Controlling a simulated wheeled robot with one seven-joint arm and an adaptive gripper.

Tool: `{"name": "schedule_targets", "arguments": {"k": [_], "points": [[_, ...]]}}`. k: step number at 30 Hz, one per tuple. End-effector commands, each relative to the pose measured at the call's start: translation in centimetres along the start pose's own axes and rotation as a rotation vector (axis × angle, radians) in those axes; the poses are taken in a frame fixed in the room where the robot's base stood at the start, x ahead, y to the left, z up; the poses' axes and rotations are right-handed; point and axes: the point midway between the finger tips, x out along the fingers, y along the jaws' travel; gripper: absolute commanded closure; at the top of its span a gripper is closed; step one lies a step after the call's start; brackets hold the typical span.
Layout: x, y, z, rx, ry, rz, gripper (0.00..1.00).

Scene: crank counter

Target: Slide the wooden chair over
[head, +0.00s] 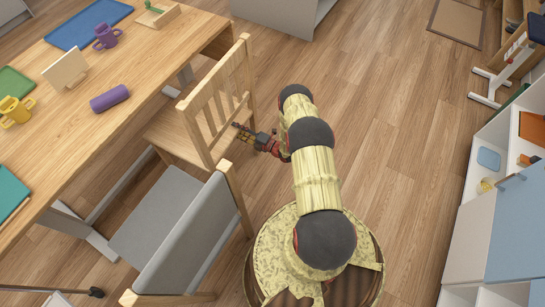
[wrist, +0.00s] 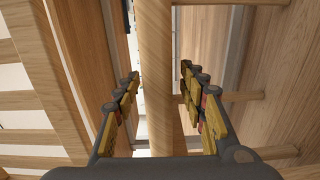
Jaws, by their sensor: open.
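The wooden chair (head: 172,130) stands at the table's right side, its slatted back toward me. My gripper (head: 238,127) reaches in from the right at the lower part of the chair's back. In the wrist view, my gripper (wrist: 160,78) is open, with a finger on each side of a light wooden bar of the chair (wrist: 155,50). Gaps show between the bar and both fingers, so it is not clamped. Whether the bar touches the palm is hidden.
The wooden table (head: 150,65) carries cups, trays and a purple cylinder (head: 109,98). A grey chair (head: 160,220) stands close to the wooden chair, nearer to me. Shelves (head: 470,220) line the right. The floor (head: 390,120) between is clear.

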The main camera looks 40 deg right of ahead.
Motion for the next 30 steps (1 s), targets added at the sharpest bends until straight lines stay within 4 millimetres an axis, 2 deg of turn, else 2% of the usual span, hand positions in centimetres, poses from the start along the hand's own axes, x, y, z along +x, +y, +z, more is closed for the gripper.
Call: {"name": "schedule_targets", "arguments": {"k": [17,20,30], "points": [[0.0,0.3,0.2,-0.003,-0.002,0.004,0.52],[-0.9,0.3,0.4,-0.003,-0.004,0.004,0.52],[-5.5,0.2,0.3,-0.003,-0.004,0.004,0.52]]}}
